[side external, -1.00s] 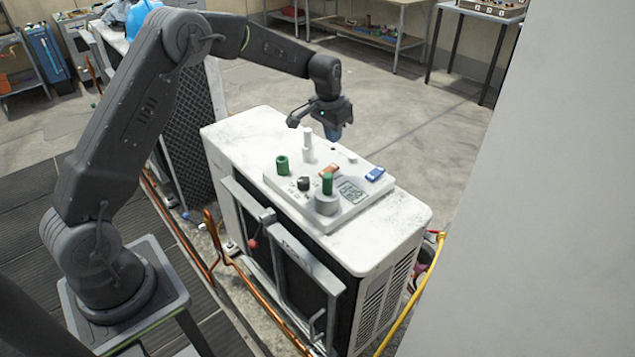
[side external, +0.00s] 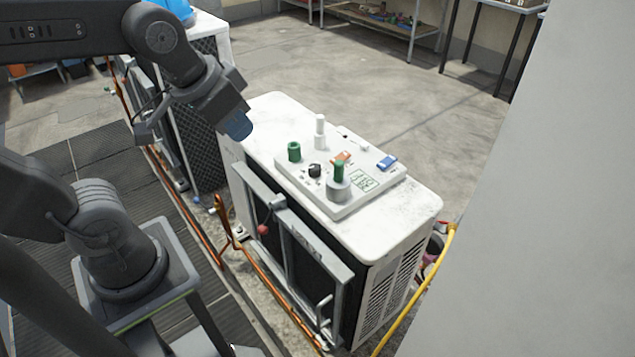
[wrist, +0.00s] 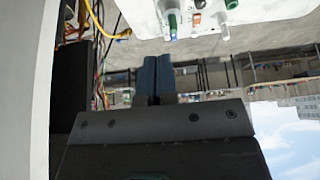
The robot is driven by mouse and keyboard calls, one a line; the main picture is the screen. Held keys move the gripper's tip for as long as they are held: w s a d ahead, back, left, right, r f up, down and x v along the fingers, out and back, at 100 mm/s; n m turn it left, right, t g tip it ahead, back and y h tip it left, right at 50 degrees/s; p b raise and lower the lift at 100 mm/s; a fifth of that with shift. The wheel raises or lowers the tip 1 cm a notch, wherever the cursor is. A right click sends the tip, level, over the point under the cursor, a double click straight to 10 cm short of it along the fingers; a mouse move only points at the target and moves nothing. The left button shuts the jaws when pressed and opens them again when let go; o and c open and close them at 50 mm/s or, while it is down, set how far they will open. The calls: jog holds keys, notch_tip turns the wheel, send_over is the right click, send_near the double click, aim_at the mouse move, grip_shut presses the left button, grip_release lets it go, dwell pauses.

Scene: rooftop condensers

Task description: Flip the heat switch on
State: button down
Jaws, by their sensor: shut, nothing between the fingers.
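A light control panel (side external: 331,207) lies on top of the white condenser (side external: 408,214) in the side external view. It bears an orange switch (side external: 341,158), a blue switch (side external: 386,163), a small black knob (side external: 315,170) and a display (side external: 362,181). Labels are too small to read, so I cannot tell which is the heat switch. My gripper (side external: 238,127) is shut and empty, with blue fingers, left of the panel and apart from it. In the wrist view my gripper (wrist: 156,77) shows its fingers together, and part of the panel shows at the top edge.
A green cylinder (side external: 294,152), a white cylinder (side external: 320,132) and a green peg (side external: 339,172) on a grey round base stand up from the panel. A grey frame (side external: 290,235) is on the condenser's front. A yellow hose (side external: 415,290) runs at right.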

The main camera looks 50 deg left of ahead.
jog(key=s, duration=0.1)
jog(key=s+f, duration=0.1)
jog(key=shift+s+d, duration=0.2)
jog(key=shift+s, duration=0.2)
jog(key=shift+w, duration=0.1)
jog(key=w+a+r+g, duration=0.1)
jog(key=w+a, duration=0.1)
jog(key=w, duration=0.8)
jog(key=w+a+g, duration=0.1)
jog(key=w+a, duration=0.1)
jog(key=w, duration=0.7)
jog(key=w+a+f, duration=0.3)
jog(key=w+f, duration=0.3)
jog(key=w, duration=0.1)
jog(key=w+a+f+g, duration=0.1)
jog(key=w+a+f, duration=0.3)
jog(key=w+f, duration=0.2)
jog(key=shift+w+a, duration=0.25)
jog(key=shift+w, duration=0.7)
